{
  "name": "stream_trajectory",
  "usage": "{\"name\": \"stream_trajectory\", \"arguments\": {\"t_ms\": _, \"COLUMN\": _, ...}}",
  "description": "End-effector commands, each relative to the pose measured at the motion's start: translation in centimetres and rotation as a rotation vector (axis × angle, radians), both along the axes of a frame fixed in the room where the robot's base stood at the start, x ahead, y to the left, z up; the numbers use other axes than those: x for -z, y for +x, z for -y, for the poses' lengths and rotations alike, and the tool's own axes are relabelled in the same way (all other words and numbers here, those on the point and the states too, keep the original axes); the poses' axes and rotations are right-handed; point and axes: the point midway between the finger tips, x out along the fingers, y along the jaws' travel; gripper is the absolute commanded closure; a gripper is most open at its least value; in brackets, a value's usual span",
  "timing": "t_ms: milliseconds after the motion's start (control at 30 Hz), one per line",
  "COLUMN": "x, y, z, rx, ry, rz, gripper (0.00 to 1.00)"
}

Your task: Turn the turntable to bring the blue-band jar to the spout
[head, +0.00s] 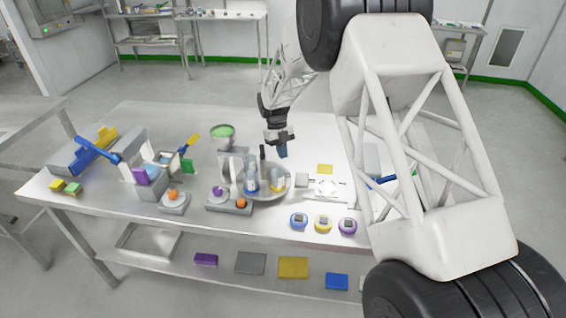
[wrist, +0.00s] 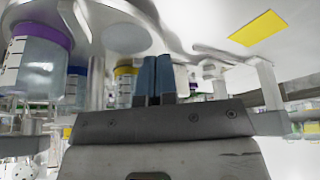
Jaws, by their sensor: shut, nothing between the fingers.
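The turntable (head: 289,184) is a round grey disc on the table, left of centre in the head view. The blue-band jar (head: 252,186) stands on its front left part, beside a grey upright block (head: 230,165). The yellow-band jar (head: 278,186) stands right of it. The wrist view, which is upside down, shows a purple-band jar (wrist: 40,65) close by, with the blue-band jar (wrist: 76,88) and yellow-band jar (wrist: 124,86) behind. My gripper (head: 283,153) is shut and empty above the turntable's far right side; its blue fingers show in the wrist view (wrist: 156,80). I cannot identify the spout.
A black upright piece (head: 262,152) rises near the turntable. A green-filled bowl (head: 222,132) stands behind, and a white fixture (head: 325,187) stands to the right. Three small round dials (head: 323,222) lie in front. A yellow square (head: 325,169) lies on the table.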

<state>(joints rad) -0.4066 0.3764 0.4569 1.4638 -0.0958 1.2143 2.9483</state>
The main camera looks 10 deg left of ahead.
Motion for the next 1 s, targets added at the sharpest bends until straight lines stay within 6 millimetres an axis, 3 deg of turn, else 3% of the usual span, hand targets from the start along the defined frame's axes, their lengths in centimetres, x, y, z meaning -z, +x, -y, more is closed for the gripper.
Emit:
{"name": "stream_trajectory", "arguments": {"t_ms": 400, "x": -5.7, "y": 2.2, "z": -0.6, "rx": 0.000, "ry": -0.001, "rz": -0.001, "gripper": 1.00}}
{"name": "stream_trajectory", "arguments": {"t_ms": 900, "x": -6.8, "y": 2.6, "z": -0.7, "rx": 0.000, "ry": 0.000, "rz": -0.002, "gripper": 1.00}}
{"name": "stream_trajectory", "arguments": {"t_ms": 1000, "x": -6.8, "y": 2.6, "z": -0.7, "rx": -0.001, "ry": -0.001, "rz": -0.002, "gripper": 0.88}}
